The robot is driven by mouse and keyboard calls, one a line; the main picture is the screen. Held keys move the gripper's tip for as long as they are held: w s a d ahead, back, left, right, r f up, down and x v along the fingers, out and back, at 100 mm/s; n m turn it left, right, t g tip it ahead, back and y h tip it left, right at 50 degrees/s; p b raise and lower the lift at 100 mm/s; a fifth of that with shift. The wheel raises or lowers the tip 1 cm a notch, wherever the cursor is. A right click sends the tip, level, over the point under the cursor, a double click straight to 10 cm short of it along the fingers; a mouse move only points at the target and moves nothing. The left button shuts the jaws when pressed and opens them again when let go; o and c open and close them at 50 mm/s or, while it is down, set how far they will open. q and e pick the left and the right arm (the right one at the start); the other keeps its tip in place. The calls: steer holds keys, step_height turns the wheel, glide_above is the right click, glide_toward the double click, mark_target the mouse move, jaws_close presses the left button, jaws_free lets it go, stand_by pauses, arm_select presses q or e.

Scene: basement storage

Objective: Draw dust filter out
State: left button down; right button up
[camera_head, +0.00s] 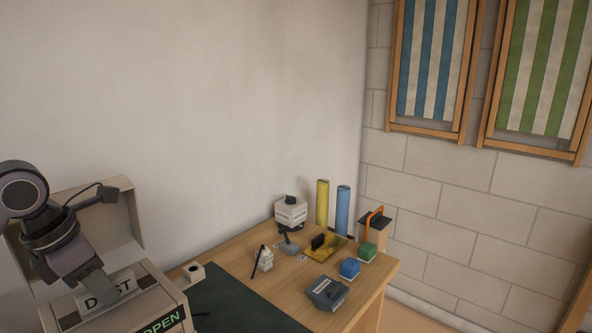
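A beige box unit (172,301) stands at the lower left, cut off by the frame's bottom edge, with a green "OPEN" label on its front. A white label reading "DUST" (125,285) sits on its top, partly covered by my gripper; the dust filter itself I cannot make out clearly. A beige panel (110,200) stands upright behind it, like a raised lid. My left gripper (97,290) reaches down onto the label area from the left. Its fingers overlap in this view, so its opening and any hold are hidden. My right gripper is not in view.
A wooden table (377,277) with a dark green mat (235,305) extends right of the unit. Small boxes, a grey device (327,292), blue (349,268) and green (367,252) blocks, and yellow (322,205) and blue (342,210) rolls stand on it. A wall rises behind.

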arm_select(q)
steer(key=shift+r+p, duration=0.55)
steer(key=shift+r, duration=0.1)
stand_by(0.3)
steer(key=shift+r+p, duration=3.1)
steer(key=shift+r, duration=0.85)
step_height(320, 180, up, 8)
steer(key=shift+f, duration=0.1)
